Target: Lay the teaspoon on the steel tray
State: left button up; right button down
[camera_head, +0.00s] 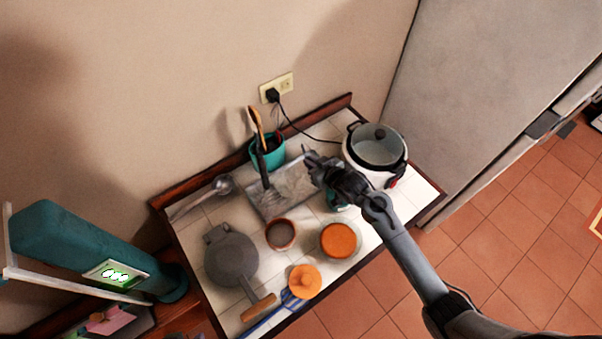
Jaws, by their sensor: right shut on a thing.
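The steel tray (290,191) lies flat on the white tiled counter, below the teal utensil cup. My right gripper (307,155) is at the tray's upper right edge in the picture, its arm reaching in from the lower right. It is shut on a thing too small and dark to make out. I cannot pick out the teaspoon with certainty anywhere in view. I cannot tell how high the gripper is above the tray. My left gripper is not in view.
A teal cup (271,157) holds utensils behind the tray. A rice cooker (376,148) stands right, a ladle (222,186) left. In front are a brown cup (280,234), an orange-topped container (339,240), a grey pan (231,262) and an orange-lidded jar (304,281).

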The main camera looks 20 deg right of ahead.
jog(key=shift+w+a+f, duration=0.25)
jog(key=shift+a+f, duration=0.25)
jog(key=shift+f, duration=0.5)
jog(key=shift+w+a+f, duration=0.2)
jog(key=shift+a+f, duration=0.3)
jog(key=shift+f, duration=0.45)
jog(key=shift+w+a+f, duration=0.25)
jog(key=shift+a+f, duration=0.25)
jog(key=shift+f, duration=0.5)
jog(key=shift+f, duration=0.1)
jog(key=shift+f, duration=0.15)
jog(key=c, duration=1.3)
grip_release()
jog(key=shift+o, duration=0.2)
